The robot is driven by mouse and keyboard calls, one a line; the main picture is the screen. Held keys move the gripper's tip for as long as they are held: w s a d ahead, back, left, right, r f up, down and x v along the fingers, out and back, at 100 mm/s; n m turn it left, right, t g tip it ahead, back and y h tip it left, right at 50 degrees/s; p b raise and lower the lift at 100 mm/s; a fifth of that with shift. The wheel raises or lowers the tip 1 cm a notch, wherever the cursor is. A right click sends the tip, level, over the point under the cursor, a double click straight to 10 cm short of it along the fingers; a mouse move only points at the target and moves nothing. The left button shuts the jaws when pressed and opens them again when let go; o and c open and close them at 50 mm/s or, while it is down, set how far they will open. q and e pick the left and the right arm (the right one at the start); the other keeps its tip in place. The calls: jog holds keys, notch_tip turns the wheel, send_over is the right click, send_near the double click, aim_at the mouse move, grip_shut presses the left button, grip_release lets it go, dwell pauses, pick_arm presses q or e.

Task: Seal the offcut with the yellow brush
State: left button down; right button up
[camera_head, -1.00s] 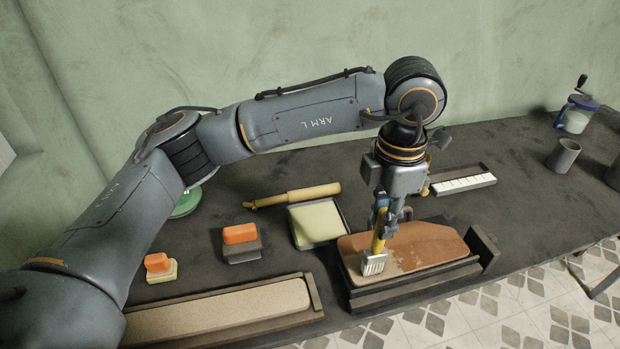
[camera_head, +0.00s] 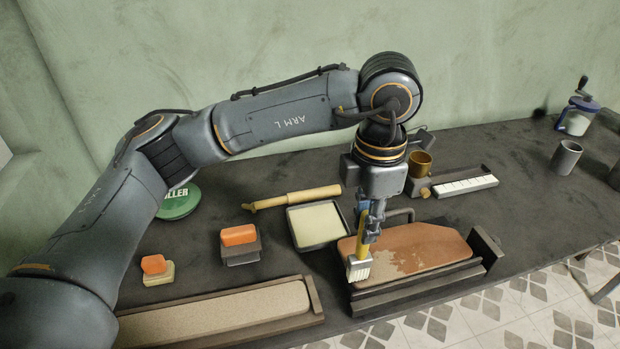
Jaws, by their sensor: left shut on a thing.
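My left gripper (camera_head: 370,222) is shut on the yellow brush (camera_head: 361,237) and holds it upright, bristles down. The bristles are at the left end of the offcut (camera_head: 430,243), a reddish-brown board lying in a dark wooden cradle (camera_head: 420,288). I cannot tell if the bristles touch the board. A paler, ragged patch shows on the board just right of the brush. A tray of pale cream liquid (camera_head: 318,224) stands to the left behind the offcut. My right gripper is not in view.
A long sand-coloured board (camera_head: 220,312) lies in another cradle at front left. Two orange-topped blocks (camera_head: 239,236) stand behind it. A wooden-handled tool (camera_head: 300,195), a green tin lid (camera_head: 179,204), a brass cup (camera_head: 420,163), a white-segmented strip (camera_head: 466,185) and a grey mug (camera_head: 566,157) stand farther back.

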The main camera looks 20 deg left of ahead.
pick_arm(q)
jog(key=shift+w+a, duration=0.5)
jog(key=shift+w, duration=0.15)
jog(key=shift+d, duration=0.1)
jog(key=w+d, duration=0.1)
jog(key=d, duration=0.1)
jog(key=shift+w+d+b, duration=0.3)
jog(key=shift+w, duration=0.05)
jog(key=shift+w+d, duration=0.45)
jog(key=shift+d, duration=0.25)
jog(key=shift+w+d, duration=0.45)
jog(key=shift+d, duration=0.2)
